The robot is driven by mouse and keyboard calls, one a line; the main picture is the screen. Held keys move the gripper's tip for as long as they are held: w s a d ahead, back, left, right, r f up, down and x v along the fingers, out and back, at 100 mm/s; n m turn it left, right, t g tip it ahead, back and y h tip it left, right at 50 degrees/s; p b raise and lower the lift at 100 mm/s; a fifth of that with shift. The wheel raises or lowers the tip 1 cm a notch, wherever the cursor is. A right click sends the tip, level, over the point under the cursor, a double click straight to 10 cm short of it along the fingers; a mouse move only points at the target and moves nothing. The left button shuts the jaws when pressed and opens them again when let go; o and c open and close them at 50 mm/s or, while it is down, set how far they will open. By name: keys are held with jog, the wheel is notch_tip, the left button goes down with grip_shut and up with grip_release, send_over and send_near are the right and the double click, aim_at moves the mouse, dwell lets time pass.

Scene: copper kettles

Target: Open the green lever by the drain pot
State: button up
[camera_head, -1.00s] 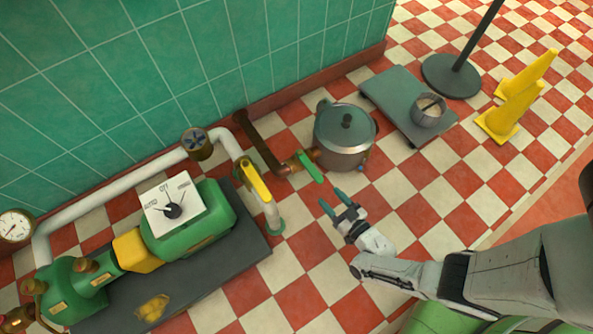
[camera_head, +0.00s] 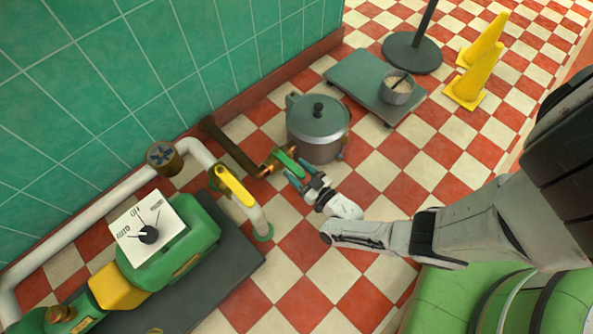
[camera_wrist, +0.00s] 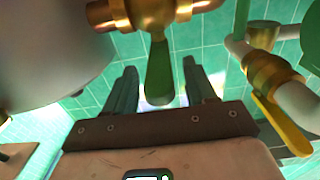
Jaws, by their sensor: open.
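The green lever (camera_head: 288,161) sits on a copper pipe fitting (camera_head: 271,163) beside the grey lidded drain pot (camera_head: 318,130). In the wrist view the green lever (camera_wrist: 160,72) hangs from the brass valve and points down between my two fingers. My gripper (camera_head: 308,180) is open, its fingertips close to the lever's free end. In the wrist view my gripper (camera_wrist: 155,85) has one finger on each side of the lever, with gaps showing. The pot's curved side (camera_wrist: 45,50) fills the upper left there.
A yellow lever (camera_head: 235,187) on the white pipe is just left; it shows at right in the wrist view (camera_wrist: 280,122). A green pump with a dial (camera_head: 148,234) stands at lower left.

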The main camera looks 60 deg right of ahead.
jog(key=shift+w, duration=0.3)
jog(key=shift+c, duration=0.4)
jog(key=shift+d, duration=0.1)
grip_shut()
jog(key=shift+r, duration=0.1)
